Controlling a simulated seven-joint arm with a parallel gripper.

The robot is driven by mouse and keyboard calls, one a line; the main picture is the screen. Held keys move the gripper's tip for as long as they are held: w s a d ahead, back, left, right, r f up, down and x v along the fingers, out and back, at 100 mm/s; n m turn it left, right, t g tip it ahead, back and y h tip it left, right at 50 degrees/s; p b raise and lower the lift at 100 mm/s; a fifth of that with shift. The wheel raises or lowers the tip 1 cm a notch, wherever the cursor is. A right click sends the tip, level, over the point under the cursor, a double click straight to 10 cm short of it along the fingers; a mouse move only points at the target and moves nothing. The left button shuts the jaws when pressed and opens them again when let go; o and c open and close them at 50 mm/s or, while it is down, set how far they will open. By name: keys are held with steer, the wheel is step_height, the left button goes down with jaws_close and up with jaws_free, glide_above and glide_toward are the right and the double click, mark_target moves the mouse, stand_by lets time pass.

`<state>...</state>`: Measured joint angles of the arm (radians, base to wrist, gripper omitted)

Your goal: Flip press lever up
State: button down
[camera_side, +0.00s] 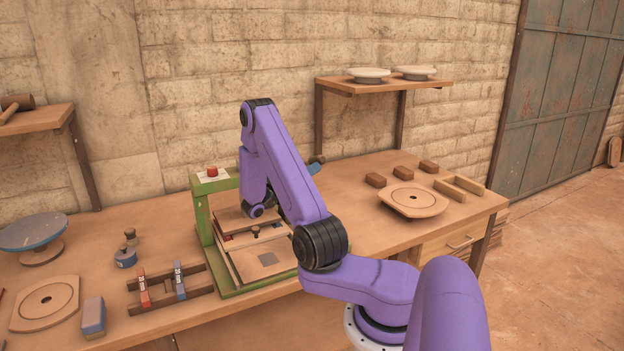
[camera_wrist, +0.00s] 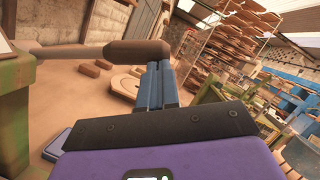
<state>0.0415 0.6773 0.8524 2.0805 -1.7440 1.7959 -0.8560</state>
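The press has a green frame (camera_side: 204,218) and stands on the bench. Its lever shows in the wrist view as a thin rod ending in a thick brown handle (camera_wrist: 132,53). The rod runs roughly level across the picture, with the handle at its right end. My gripper (camera_wrist: 157,72) has two blue-grey fingers side by side with hardly a gap. Their tips are at the handle and partly hidden by it. I cannot tell whether they touch it. In the side view, my gripper (camera_side: 315,166) shows only partly, behind my purple arm, beside the press and above the bench.
A clamp rack (camera_side: 165,288) stands left of the press. A square plate with a round disc (camera_side: 413,199) and several brown blocks (camera_side: 375,180) lie on the right of the bench. A wall shelf (camera_side: 385,86) hangs behind. Bare bench lies between press and disc.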

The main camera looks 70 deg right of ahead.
steer(key=r+n, duration=0.1)
steer(key=r+n+t, duration=0.1)
steer(key=shift+w+d+r+n, duration=0.15)
steer(key=shift+d+n, duration=0.25)
steer(key=w+d+r+n+t, duration=0.2)
steer(key=w+d+r+n, duration=0.4)
steer(key=w+d+r, duration=0.5)
steer(key=shift+d+r+n+y, duration=0.2)
steer(key=shift+r+n+y, duration=0.1)
steer(key=shift+n+y, duration=0.1)
steer(key=s+a+r+v, duration=0.1)
steer(key=s+v, duration=0.1)
steer(key=v, duration=1.1)
steer(key=shift+s+a+f, duration=0.2)
steer(key=shift+s+a, duration=0.05)
steer(key=shift+a, duration=0.15)
